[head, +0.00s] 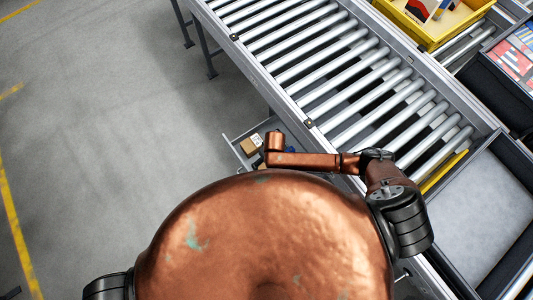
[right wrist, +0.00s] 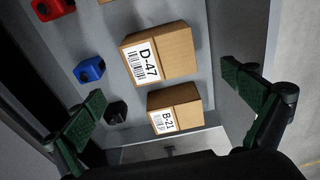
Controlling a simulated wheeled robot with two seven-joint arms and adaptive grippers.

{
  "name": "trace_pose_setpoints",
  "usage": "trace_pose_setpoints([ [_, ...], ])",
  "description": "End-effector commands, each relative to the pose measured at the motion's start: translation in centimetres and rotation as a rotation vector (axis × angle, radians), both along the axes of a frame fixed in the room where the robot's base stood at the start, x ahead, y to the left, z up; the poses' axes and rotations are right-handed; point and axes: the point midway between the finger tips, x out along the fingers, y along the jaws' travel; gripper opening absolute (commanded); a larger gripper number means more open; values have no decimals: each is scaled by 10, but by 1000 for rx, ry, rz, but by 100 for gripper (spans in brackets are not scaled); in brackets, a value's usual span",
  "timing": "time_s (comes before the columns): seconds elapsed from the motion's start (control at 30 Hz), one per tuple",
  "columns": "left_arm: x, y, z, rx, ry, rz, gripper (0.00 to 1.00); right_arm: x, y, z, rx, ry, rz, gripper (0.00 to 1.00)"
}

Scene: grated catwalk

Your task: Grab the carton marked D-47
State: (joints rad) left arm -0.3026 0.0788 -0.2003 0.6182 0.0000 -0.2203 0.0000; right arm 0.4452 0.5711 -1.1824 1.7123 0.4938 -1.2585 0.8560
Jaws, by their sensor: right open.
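The carton marked D-47 (right wrist: 175,55) is a brown box with a white label, in the upper middle of the right wrist view. It lies on the grey floor of an open drawer (right wrist: 197,20). My right gripper (right wrist: 163,85) is open, with green-padded fingers on either side of the view. Nothing is between the pads in its grip; D-47 is ahead of the fingertips. A smaller carton marked B-21 (right wrist: 182,105) lies closer to me, just below D-47. In the head view the right gripper is hidden behind my arm, and my left gripper is not in view.
Red (right wrist: 52,8), blue (right wrist: 90,69) and black (right wrist: 116,112) small objects lie left of the cartons. In the head view, the drawer (head: 236,148) sticks out below a roller conveyor (head: 330,75). A yellow bin (head: 427,35) stands beyond. Floor at left is clear.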

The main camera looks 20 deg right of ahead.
Motion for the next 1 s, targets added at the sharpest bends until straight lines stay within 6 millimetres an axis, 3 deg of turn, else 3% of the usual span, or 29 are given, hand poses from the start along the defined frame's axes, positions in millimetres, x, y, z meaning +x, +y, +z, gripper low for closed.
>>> trace_pose_setpoints([
  [0.63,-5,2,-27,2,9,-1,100,3,4,-77,-1,2,5,100],
  [1.0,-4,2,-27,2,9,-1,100,4,4,-82,0,1,4,97],
])
